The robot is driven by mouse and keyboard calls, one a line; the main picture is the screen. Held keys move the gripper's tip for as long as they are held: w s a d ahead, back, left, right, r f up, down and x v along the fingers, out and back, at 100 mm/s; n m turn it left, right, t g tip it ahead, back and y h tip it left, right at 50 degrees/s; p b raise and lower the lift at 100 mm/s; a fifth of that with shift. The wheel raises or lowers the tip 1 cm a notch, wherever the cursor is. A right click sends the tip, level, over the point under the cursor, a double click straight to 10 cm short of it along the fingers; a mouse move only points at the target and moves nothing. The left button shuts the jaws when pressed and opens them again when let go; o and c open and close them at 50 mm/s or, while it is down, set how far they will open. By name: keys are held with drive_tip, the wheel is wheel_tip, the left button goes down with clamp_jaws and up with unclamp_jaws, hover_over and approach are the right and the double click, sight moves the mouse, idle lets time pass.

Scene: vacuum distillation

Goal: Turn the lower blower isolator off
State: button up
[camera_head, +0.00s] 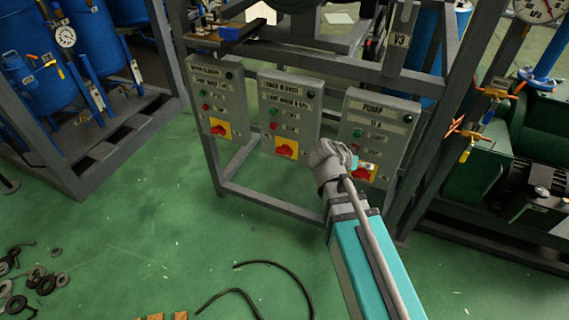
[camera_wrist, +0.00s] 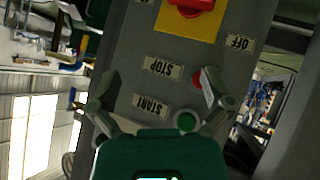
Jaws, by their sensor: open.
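The middle control box (camera_head: 305,110) carries a label that appears to read LOWER BLOWER. Its red isolator knob (camera_head: 286,149) sits on a yellow plate low on the box, clear in the head view. My gripper (camera_head: 343,161) is to the right of that knob, in front of the lower left of the PUMP box. The wrist view is upside down. There my gripper's fingers (camera_wrist: 160,100) are spread and empty before a box face with START, STOP and OFF labels. A red knob (camera_wrist: 190,6) on a yellow plate is cut by the top edge. I cannot tell which box this is.
The PUMP box (camera_head: 395,118) on the right has its own red knob (camera_head: 361,175), partly covered by my gripper. A left box (camera_head: 212,92) has another red knob (camera_head: 218,130). The boxes hang on a grey frame (camera_head: 270,203). Hoses (camera_head: 270,264) lie on the green floor.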

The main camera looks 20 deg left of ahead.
drive_tip(key=a+f+t+y+b, duration=0.1)
drive_tip(key=a+f+t+b, duration=0.5)
drive_tip(key=a+b, duration=0.7)
drive_tip(key=n+t+y+b, duration=0.2)
drive_tip(key=t+y+b, duration=0.2)
drive_tip(key=b, duration=0.4)
approach(283, 154)
drive_tip(key=s, duration=0.3)
drive_tip(key=shift+w+a+r, duration=0.1)
drive_tip(key=shift+w+a, duration=0.05)
drive_tip(key=shift+w, duration=0.15)
drive_tip(key=w, duration=0.9)
drive_tip(key=w+d, duration=0.1)
drive_tip(key=w, duration=0.3)
drive_tip(key=shift+w, duration=0.25)
drive_tip(key=c, duration=0.8)
